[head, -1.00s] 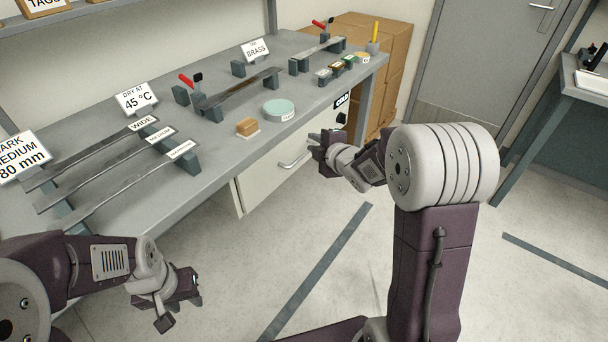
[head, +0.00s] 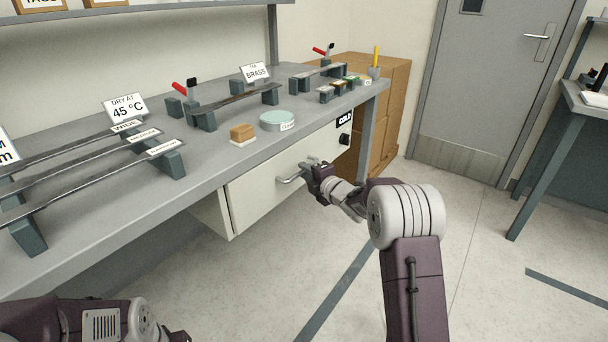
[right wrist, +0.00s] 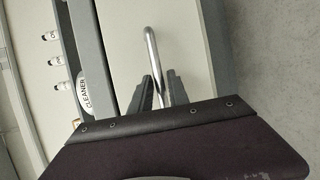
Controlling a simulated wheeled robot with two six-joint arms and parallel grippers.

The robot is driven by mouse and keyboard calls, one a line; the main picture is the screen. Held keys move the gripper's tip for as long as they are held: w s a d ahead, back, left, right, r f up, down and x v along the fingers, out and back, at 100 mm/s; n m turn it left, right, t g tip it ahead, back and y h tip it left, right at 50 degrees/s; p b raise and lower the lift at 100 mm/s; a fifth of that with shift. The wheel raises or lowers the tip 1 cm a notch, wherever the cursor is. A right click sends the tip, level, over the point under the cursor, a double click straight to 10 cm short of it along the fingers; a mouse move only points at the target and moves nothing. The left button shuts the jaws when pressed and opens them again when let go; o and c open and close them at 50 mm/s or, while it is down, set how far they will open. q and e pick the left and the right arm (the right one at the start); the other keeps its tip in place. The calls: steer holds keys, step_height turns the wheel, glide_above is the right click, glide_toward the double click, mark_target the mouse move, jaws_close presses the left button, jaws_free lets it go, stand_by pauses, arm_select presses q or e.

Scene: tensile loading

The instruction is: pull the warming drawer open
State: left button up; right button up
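The warming drawer (head: 265,195) is a pale front under the bench top, with a metal bar handle (head: 290,179). Its front looks flush with the housing. My right gripper (head: 314,176) is at the right end of that handle. In the right wrist view the handle (right wrist: 151,48) runs down between the two dark fingers (right wrist: 160,86), which stand on either side of it and look open. Whether they touch the bar is hard to see. My left gripper (head: 180,338) barely shows at the bottom edge; its fingers are cut off.
A COLD label (head: 344,118) and dark knob (head: 344,140) are right of the drawer. The bench top (head: 220,155) holds a round CLEANER tin (head: 277,120), a brush-like block (head: 242,133) and metal strips on stands. Cardboard boxes (head: 385,110) stand beyond. The floor before the drawer is clear.

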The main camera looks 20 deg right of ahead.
steer(key=shift+w+a+f, duration=0.1)
steer(key=shift+w+a, duration=0.1)
steer(key=shift+w, duration=0.45)
jaws_close()
stand_by(0.9)
